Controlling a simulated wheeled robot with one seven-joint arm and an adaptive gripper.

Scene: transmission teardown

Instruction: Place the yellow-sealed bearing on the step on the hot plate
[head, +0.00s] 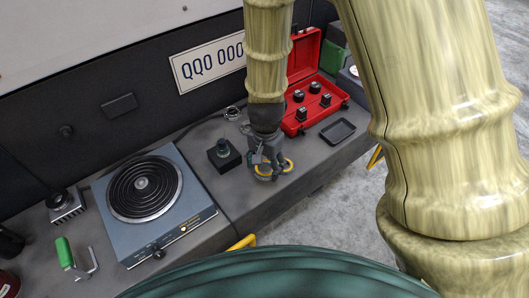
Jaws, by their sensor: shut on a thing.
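The yellow-sealed bearing (263,176) shows in the head view as a grey ring with yellow arcs, partly hidden by my fingers. My gripper (270,166) points down and is shut on the bearing, over the grey step (285,202). I cannot tell whether the bearing touches the step or hangs just above it. The hot plate (192,201) is a blue-grey box at the left, with a black coil burner (144,187) on top. The coil is bare.
A dark block with a round post (224,155) stands between the hot plate and my gripper. An open red case (314,104) with several dark parts and a black tray (337,131) lie at the right. A green-handled tool (67,252) is at the left.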

